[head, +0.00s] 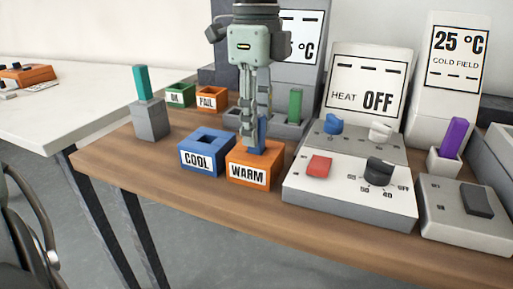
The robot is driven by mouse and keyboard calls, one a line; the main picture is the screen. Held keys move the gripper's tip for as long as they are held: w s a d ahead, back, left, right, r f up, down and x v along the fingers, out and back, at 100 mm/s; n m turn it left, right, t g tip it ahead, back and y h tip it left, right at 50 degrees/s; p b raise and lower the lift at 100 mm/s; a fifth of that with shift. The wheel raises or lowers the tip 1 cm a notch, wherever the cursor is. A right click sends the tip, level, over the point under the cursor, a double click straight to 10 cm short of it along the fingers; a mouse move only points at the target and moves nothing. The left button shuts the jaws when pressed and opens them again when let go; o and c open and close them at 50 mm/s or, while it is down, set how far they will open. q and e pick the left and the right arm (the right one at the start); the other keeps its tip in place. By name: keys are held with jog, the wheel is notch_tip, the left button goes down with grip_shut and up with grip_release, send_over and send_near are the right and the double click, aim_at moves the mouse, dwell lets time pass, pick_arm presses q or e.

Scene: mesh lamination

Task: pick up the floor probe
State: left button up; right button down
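No label marks a floor probe, so I cannot tell which upright stick it is. A teal stick (142,83) stands upright in a grey block (151,121) at the left. A green stick (295,105) stands behind my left gripper, and a purple stick (453,139) leans in a white holder at the right. A blue stick (262,133) rises from the orange WARM box (247,176). My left gripper (255,138) points down over that box, its fingertips at the blue stick. The fingers partly hide the stick, and whether they grip it is unclear. My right gripper is not in view.
A blue COOL box (203,153) adjoins the WARM box. Small green (180,95) and orange FAIL (211,98) boxes stand behind. A control box (350,187) with a red button and black knob is right, before the HEAT OFF display (365,83). The wooden table's (135,165) front-left is clear.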

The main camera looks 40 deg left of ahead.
pick_arm(q)
grip_shut()
jog(key=shift+r, duration=0.15)
